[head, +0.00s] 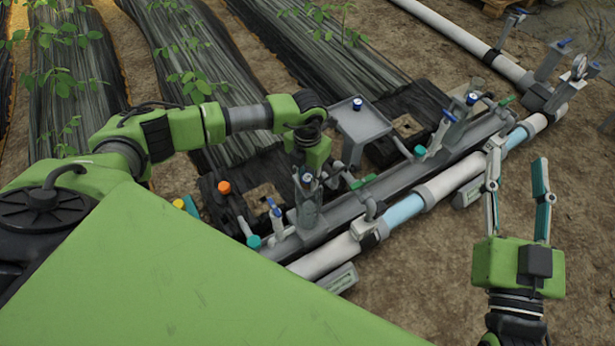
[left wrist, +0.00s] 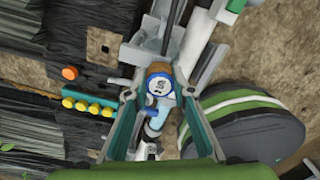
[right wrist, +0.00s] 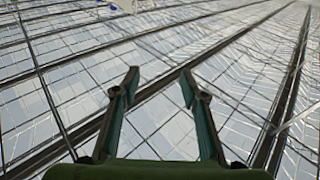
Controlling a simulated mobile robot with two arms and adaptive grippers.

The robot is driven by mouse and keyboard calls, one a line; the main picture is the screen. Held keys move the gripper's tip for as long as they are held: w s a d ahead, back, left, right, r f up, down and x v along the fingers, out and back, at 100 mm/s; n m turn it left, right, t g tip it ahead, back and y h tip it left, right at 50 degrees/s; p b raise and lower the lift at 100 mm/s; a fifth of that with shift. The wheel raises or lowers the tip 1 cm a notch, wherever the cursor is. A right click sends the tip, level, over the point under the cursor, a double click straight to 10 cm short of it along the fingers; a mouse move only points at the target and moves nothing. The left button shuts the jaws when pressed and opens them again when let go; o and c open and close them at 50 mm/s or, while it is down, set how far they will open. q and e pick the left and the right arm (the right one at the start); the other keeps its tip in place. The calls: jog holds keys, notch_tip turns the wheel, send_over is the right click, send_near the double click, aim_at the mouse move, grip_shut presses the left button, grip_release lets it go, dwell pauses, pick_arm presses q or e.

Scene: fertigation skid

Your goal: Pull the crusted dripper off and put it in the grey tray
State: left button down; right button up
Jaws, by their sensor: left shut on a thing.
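My left gripper (head: 308,178) reaches down over the pipe rail from the left arm. In the left wrist view its two fingers (left wrist: 158,95) stand either side of a blue-and-white round-topped fitting (left wrist: 159,85) with a brownish patch, and they are shut on it. I cannot tell whether this fitting is the crusted dripper. A grey tray (head: 360,119) stands on the skid behind and right of the left gripper. My right gripper (head: 518,205) is open and empty, raised at the right; its fingers also show in the right wrist view (right wrist: 158,95).
A white and light-blue pipe (head: 405,210) runs along the skid front. Blue-topped valves (head: 472,98) stand along the rail. An orange knob (head: 224,187) is left of the left gripper. Plant beds (head: 195,55) lie behind. Bare soil (head: 420,285) is free in front.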

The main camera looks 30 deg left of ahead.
aim_at(307, 177)
pick_arm(q)
jog(key=shift+r, duration=0.3)
jog(key=shift+r+p, duration=0.2)
jog(key=shift+p, duration=0.25)
pick_arm(e)
jog(key=f, duration=0.1)
jog(key=f+g, duration=0.1)
jog(key=f, duration=0.1)
jog(key=f+g+h, duration=0.1)
jog(key=shift+w+d+f, duration=0.25)
jog(key=shift+d+f, duration=0.05)
jog(key=shift+f, duration=0.05)
